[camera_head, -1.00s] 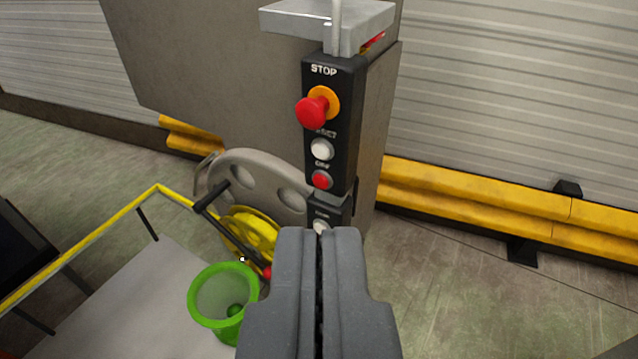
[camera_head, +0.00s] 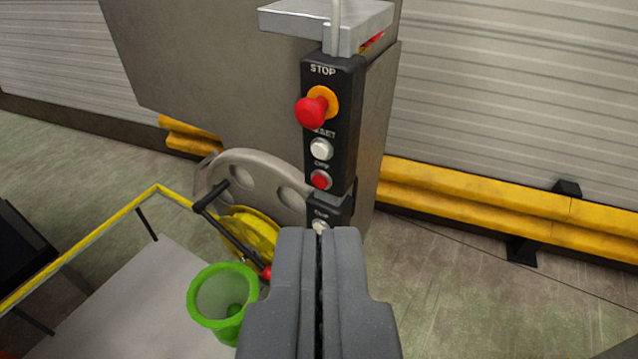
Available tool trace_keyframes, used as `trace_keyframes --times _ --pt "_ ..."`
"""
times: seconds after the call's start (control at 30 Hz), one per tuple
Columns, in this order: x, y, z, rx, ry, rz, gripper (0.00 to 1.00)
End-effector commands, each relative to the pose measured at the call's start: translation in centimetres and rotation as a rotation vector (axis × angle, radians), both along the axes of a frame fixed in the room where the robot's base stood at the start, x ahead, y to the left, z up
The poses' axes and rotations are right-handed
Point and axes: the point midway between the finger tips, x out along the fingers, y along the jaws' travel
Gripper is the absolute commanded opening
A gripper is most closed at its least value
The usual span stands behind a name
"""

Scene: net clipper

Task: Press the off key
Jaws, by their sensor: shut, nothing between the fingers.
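A black control box (camera_head: 345,120) is fixed to the grey panel in the head camera view. It carries a large red STOP knob (camera_head: 312,111) on an orange ring, a white button (camera_head: 321,149) under it, and a small red key (camera_head: 320,180) lowest. The label above the small red key is blurred but looks like OFF. My gripper (camera_head: 319,232) is shut and empty, with its tips in the picture below the small red key. The tips partly cover a white button (camera_head: 318,226) on a smaller box (camera_head: 330,208) below. I cannot tell whether they touch it.
A grey wheel with a crank (camera_head: 232,220) and yellow drum stands left of the box. A green bucket (camera_head: 210,318) is at lower left by a yellow rail (camera_head: 90,235). A yellow barrier (camera_head: 470,192) runs along the right wall. A grey metal plate (camera_head: 325,18) sits above the box.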

Motion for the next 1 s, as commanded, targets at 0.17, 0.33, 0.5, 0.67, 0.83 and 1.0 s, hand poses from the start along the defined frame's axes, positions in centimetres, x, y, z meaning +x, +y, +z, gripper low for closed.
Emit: trace_keyframes --times 0.17,0.33,0.5,0.67,0.83,1.0 --pt "0.0 0.0 0.0 0.000 0.000 0.000 0.00" --pt "0.0 0.0 0.0 0.000 0.000 0.000 0.00" --pt "1.1 -0.2 -0.3 -0.013 -0.007 0.002 0.00" --pt "4.9 -0.8 -2.0 -0.065 -0.030 0.012 0.00" --pt "10.2 -1.2 -4.9 -0.149 -0.079 0.036 0.00" --pt "14.6 -1.2 -8.2 -0.233 -0.139 0.068 0.00"
